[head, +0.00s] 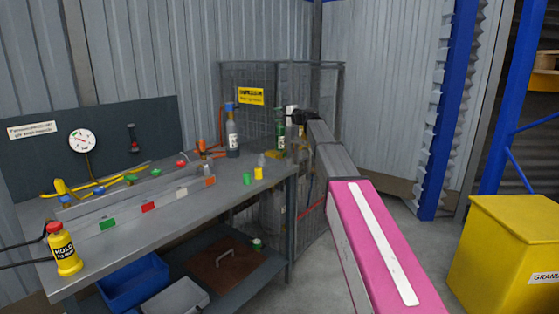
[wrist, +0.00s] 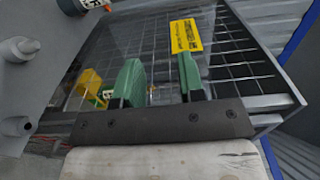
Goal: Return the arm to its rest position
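My arm reaches forward in the head view, from its pink and white link at the lower right to a grey link and the dark wrist near the back right corner of the bench. My gripper (wrist: 157,77) shows two green finger pads in the wrist view, standing apart with nothing held between them. Mesh caging shows beyond the fingers. In the head view the fingers are small and hard to make out among the bottles at the bench corner.
A steel workbench (head: 150,232) with bottles, valves and a gauge fills the left. A mesh cage (head: 245,75) with a yellow sign (wrist: 186,36) stands behind the gripper. A yellow bin (head: 505,240) and blue post (head: 447,110) stand right. Open floor lies between arm and bin.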

